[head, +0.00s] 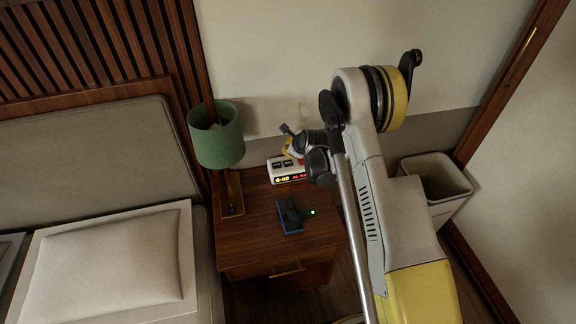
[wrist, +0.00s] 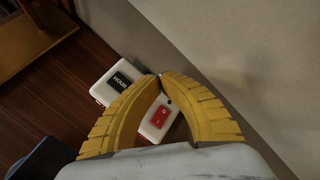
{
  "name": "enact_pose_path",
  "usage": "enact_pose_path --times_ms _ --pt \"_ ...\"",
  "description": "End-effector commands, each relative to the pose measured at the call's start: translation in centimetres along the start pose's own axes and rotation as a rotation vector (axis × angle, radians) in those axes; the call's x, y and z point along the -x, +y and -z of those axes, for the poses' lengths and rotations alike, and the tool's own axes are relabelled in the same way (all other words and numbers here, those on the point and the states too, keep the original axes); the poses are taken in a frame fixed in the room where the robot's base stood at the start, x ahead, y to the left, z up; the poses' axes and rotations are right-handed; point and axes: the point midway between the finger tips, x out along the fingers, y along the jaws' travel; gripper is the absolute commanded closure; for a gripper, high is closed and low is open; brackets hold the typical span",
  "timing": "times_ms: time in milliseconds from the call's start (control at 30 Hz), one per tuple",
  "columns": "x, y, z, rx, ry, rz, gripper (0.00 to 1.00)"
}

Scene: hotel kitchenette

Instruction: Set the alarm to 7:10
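The alarm clock (head: 281,176) is a white box on the nightstand with a lit front display. I read 6:00 and "AL"; the right end is hidden by my arm. In the wrist view its top (wrist: 101,88) shows a black button marked HOUR (wrist: 121,82) and a red rocker switch (wrist: 160,116) marked O and I. My gripper (wrist: 160,76) has yellow ribbed fingers, with tips brought together, over the clock between the HOUR button and the switch. Nothing shows between the tips. I cannot tell whether they touch the clock. The clock's middle is partly hidden behind the fingers.
The wooden nightstand (head: 244,250) carries a green-shaded lamp (head: 217,146) at left and a dark blue-and-black device (head: 290,216) with a green light in front of the clock. The wall is close behind. A bed (head: 105,262) stands left, a bin (head: 437,180) right.

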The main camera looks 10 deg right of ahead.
Motion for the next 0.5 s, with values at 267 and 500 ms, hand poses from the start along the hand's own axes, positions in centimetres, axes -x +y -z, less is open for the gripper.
enact_pose_path --times_ms 267,500 --pt "-3.0 2.2 2.2 0.0 0.0 0.0 1.0" --pt "-3.4 2.5 2.5 0.0 0.0 0.0 1.0"
